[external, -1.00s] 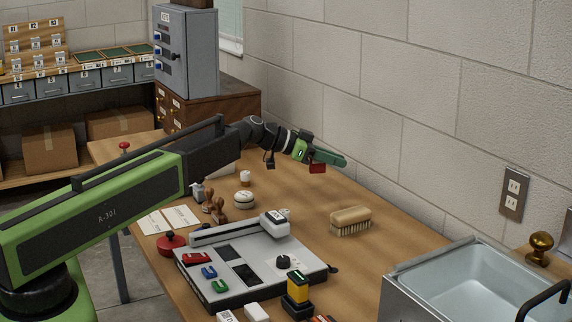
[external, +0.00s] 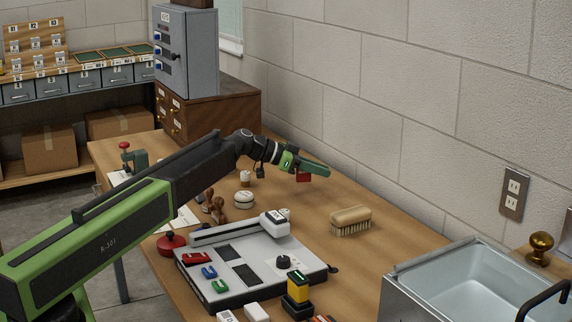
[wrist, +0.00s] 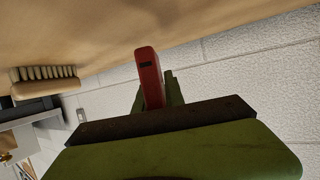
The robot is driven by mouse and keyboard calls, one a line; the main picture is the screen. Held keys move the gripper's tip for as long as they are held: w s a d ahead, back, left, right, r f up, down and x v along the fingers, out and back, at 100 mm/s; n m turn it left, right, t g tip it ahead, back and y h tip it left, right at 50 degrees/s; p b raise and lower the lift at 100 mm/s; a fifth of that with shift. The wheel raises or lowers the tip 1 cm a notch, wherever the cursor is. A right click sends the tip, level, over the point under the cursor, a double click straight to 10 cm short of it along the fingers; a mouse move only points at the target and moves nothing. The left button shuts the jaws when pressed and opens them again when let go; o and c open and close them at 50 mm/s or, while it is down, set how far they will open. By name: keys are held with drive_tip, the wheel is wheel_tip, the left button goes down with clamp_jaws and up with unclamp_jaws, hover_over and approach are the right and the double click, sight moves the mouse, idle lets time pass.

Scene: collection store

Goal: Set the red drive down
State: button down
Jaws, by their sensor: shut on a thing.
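The red drive (external: 304,177) is a small red block at the end of my gripper (external: 315,169). My gripper is shut on it and holds it over the wooden table (external: 330,193), close to the wall. In the wrist view the red drive (wrist: 149,76) juts out beyond the green gripper (wrist: 172,90), with a small dark slot near its end. The gap between the drive and the table top is hard to judge.
A brush (external: 350,217) lies right of my gripper. A grey panel device (external: 245,272) stands nearer the camera, with wooden stamps (external: 215,207) and a round tin (external: 244,199) behind it. A metal sink (external: 460,277) is at right. The table below my gripper looks clear.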

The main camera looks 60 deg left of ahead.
sight(319, 194)
wheel_tip(319, 194, down, 4)
drive_tip(key=b, duration=0.4)
drive_tip(key=shift+f, duration=0.15)
drive_tip(key=shift+r, duration=0.25)
drive_tip(key=shift+f, duration=0.15)
drive_tip(key=c, duration=1.4)
unclamp_jaws()
drive_tip(key=shift+r+p, duration=0.3)
drive_tip(key=shift+p, duration=0.05)
drive_tip(key=p+v, duration=0.4)
drive_tip(key=v, duration=0.8)
drive_tip(key=shift+f, duration=0.15)
